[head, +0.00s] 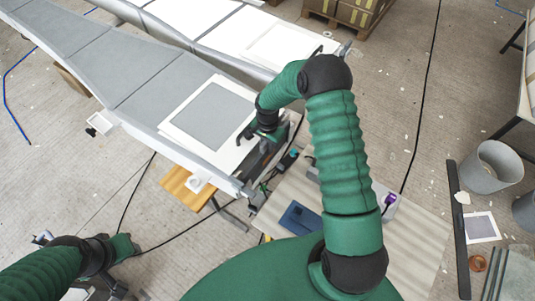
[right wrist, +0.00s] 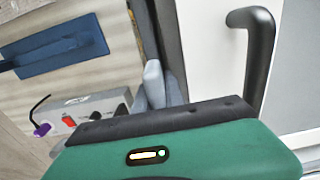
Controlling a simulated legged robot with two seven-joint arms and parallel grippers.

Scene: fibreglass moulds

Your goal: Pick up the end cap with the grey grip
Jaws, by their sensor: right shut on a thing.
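My right gripper (head: 262,138) is at the near end of the long grey mould, beside its white edge. It is shut on the end cap (head: 267,158), a dark grey piece mostly hidden by the arm in the head view. In the right wrist view, a small pale grey grip (right wrist: 153,84) shows just past the green gripper body, beside a dark strip. A black hooked part stands to its right. The exact contact is hidden. My left gripper (head: 128,247) is at the lower left, away from the mould; its jaws are not clear.
The long mould (head: 150,75) carries a white-framed grey panel. A grey bucket (head: 492,168) is at the right. Cables cross the floor.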

